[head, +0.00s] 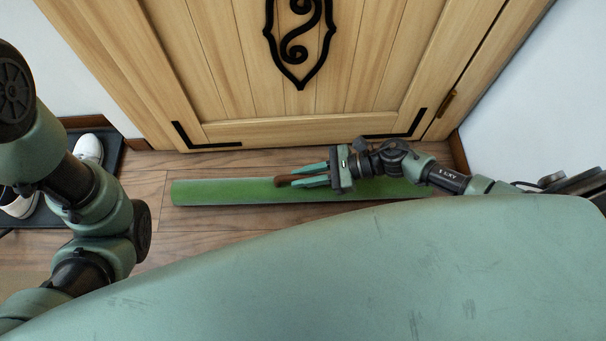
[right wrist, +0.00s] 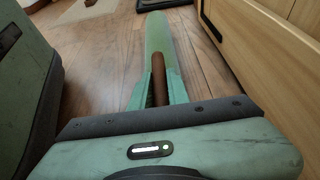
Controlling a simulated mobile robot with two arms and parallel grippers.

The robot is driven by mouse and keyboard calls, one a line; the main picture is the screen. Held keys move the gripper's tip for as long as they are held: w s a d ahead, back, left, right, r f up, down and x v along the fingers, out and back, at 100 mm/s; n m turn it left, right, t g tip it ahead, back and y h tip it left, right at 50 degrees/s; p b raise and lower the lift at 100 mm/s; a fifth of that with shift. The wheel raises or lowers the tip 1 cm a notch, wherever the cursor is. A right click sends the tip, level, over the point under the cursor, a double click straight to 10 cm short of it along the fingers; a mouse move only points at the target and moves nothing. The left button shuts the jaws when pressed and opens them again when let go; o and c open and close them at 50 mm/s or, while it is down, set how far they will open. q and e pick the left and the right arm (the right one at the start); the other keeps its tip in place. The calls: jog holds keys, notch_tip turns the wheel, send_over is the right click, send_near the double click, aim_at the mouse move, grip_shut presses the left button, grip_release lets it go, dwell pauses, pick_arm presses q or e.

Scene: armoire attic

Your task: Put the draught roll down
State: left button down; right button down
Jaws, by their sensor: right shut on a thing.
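The draught roll (head: 225,191) is a long green roll lying level across the front of the wooden door (head: 260,75). My right gripper (head: 305,177) is above its middle, with teal fingers shut on the brown strap or handle (head: 286,180) of the roll. In the right wrist view the roll (right wrist: 157,38) runs away ahead, and the brown piece (right wrist: 158,75) stands between the fingers (right wrist: 158,88). I cannot tell whether the roll's underside touches the floor. Its right part is hidden behind my arm. My left gripper is out of view; only left arm links show.
White shoes (head: 89,149) stand on a dark mat (head: 108,150) at the left. Bare plank floor (head: 150,190) shows between mat and roll. A white wall (head: 540,110) closes the right side. The door's lower edge is just behind the roll.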

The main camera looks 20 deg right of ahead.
jog(key=c, duration=1.4)
grip_release()
jog(key=shift+f, duration=0.1)
jog(key=shift+o, duration=0.2)
